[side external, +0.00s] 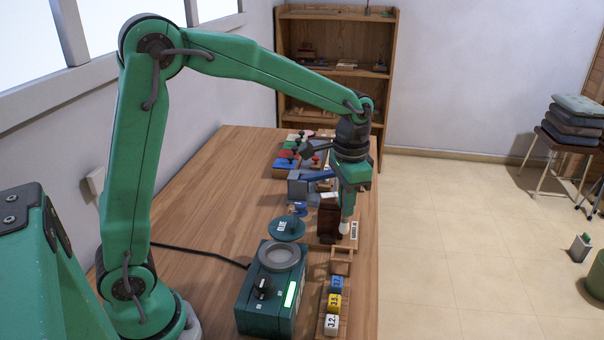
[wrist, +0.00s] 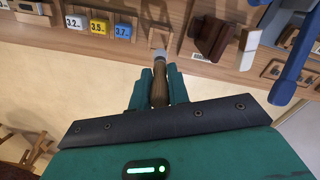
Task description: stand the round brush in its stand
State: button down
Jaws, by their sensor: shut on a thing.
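My gripper (wrist: 159,88) is shut on the round brush (wrist: 159,84), whose brown handle sits between the green fingers in the wrist view. A pale grey end of the brush sticks out beyond the fingertips. In the side view my gripper (side external: 348,206) is over the right edge of the table, and the pale end of the brush (side external: 344,228) points down beside a dark brown block. A small light wooden frame (side external: 341,262) stands just in front of it; it may be the stand, but I cannot tell for sure.
The dark brown block (side external: 328,222) is close to the brush. A rack of numbered cubes (side external: 333,303) and a green box with a round dish (side external: 272,290) are nearer the camera. A blue-handled device (side external: 305,184) and coloured blocks (side external: 287,160) lie behind. The table's left part is mostly clear.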

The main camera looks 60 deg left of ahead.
aim_at(343, 231)
jog(key=shift+f, duration=0.2)
jog(key=shift+f, duration=2.3)
jog(key=shift+f, duration=2.45)
dwell(3.0)
